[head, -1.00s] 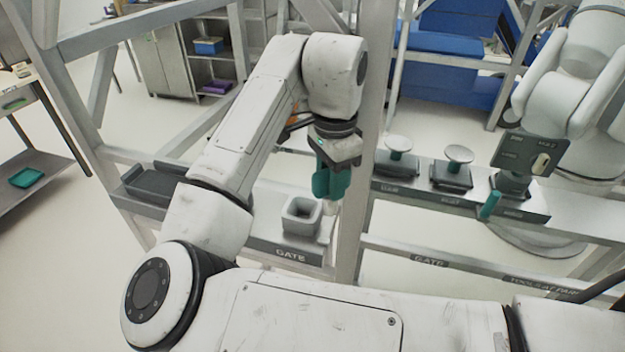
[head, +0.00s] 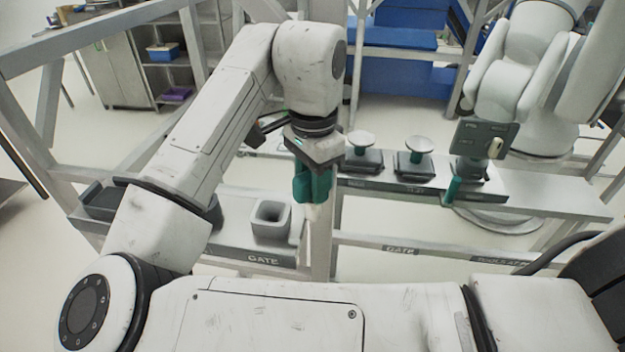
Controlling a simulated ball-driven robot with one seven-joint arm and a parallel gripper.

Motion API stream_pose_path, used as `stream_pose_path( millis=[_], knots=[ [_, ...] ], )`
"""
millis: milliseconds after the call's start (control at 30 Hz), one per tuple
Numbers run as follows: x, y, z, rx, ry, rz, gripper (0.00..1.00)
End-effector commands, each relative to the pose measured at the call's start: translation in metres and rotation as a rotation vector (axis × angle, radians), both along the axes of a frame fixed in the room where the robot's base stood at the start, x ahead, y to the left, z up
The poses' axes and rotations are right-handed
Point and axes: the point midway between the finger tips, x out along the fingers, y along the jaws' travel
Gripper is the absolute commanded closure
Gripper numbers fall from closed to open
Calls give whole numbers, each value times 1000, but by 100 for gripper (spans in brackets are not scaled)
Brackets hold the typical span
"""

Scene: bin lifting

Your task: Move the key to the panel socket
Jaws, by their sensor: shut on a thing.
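My gripper (head: 314,192), with teal fingers, points down in front of the frame post, just right of the grey square socket block. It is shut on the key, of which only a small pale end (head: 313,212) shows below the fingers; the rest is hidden. A dark tilted panel (head: 476,134) stands on the right end of the rear shelf, well right of my gripper. A cream oval piece (head: 495,148) is on its right side; I cannot tell whether this is the socket. A teal handle (head: 452,189) sticks out below the panel.
The grey hollow block (head: 270,220) sits on the shelf labelled GATE, beside a dark tray (head: 103,200). Two round-topped knobs on dark bases (head: 361,158) (head: 414,163) stand between my gripper and the panel. A vertical post and rails cross the space. Another white arm (head: 530,80) stands behind the panel.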

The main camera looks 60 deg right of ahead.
Motion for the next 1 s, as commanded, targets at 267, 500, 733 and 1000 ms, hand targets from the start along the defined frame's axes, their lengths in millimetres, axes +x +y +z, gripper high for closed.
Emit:
stream_pose_path(
  millis=[267,500,733,1000],
  knots=[
    [0,0,18,0,0,0,100],
    [0,0,29,0,0,0,100],
    [0,0,41,0,0,0,100],
    [0,0,54,0,0,0,100]
  ],
)
